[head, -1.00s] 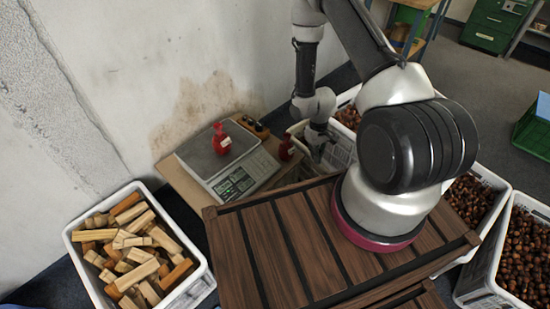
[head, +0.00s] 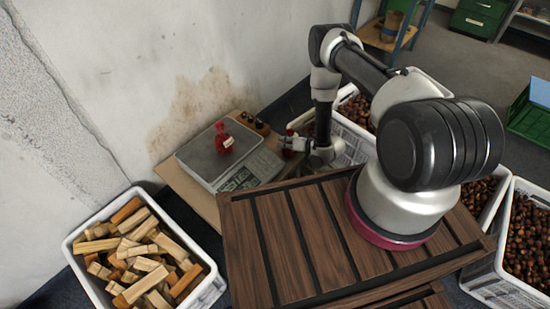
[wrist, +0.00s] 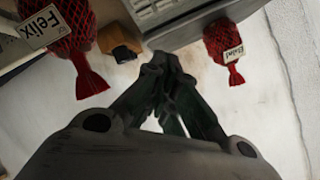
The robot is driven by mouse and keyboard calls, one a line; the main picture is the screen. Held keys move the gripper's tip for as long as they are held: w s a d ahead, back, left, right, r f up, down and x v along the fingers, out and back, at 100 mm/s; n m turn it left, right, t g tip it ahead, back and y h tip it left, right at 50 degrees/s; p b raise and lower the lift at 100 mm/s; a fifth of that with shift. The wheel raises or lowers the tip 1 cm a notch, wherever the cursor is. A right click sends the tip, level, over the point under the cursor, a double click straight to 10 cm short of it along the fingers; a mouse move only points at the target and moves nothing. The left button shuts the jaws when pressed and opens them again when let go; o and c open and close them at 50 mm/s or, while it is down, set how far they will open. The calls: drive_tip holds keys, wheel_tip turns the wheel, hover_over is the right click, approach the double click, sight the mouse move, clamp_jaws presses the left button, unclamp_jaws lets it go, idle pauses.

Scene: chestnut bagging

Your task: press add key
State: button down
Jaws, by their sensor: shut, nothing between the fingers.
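The scale (head: 205,160) stands on a wooden board, with a display (head: 238,181) and a keypad (head: 264,166) on its front side. Single keys, the add key included, are too small to tell apart. A red net bag (head: 223,138) with a white tag sits on its plate. My gripper (head: 285,145) is shut and empty, just right of the scale near the keypad's far end; I cannot tell whether it touches. In the wrist view the shut fingertips (wrist: 162,62) point at the scale's grey edge (wrist: 185,28), between a bag tagged Felix (wrist: 75,45) and another tagged bag (wrist: 222,45).
Small black-topped items (head: 252,122) stand behind the scale by the stained wall. A slatted wooden table (head: 300,235) lies in front. A crate of wood pieces (head: 212,288) is at left; crates of chestnuts (head: 482,283) are at right.

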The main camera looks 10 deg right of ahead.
idle(0.3)
drive_tip(key=shift+w+a+f, duration=0.3)
drive_tip(key=shift+w+f, duration=0.05)
drive_tip(key=shift+f, duration=1.05)
drive_tip(key=shift+w+a+f, duration=0.25)
drive_tip(key=shift+w+f, duration=0.15)
drive_tip(key=shift+f, duration=1)
drive_tip(key=shift+w+a+f, duration=0.3)
drive_tip(key=shift+w+f, duration=0.05)
drive_tip(key=shift+f, duration=1.05)
drive_tip(key=shift+w+f, duration=0.1)
drive_tip(key=shift+f, duration=0.3)
drive_tip(key=shift+w+a+f, duration=0.1)
drive_tip(key=shift+a+f, duration=0.05)
drive_tip(key=shift+f, duration=0.15)
drive_tip(key=shift+r, duration=0.15)
drive_tip(key=shift+s+r, duration=0.2)
drive_tip(key=shift+r, duration=0.35)
drive_tip(key=shift+s+d+r, duration=0.2)
drive_tip(key=shift+r, duration=0.6)
drive_tip(key=shift+s+d+r, duration=0.2)
drive_tip(key=shift+s+r, duration=0.05)
drive_tip(key=shift+r, duration=0.55)
drive_tip(key=shift+s+d+r, duration=0.2)
drive_tip(key=shift+r, duration=0.6)
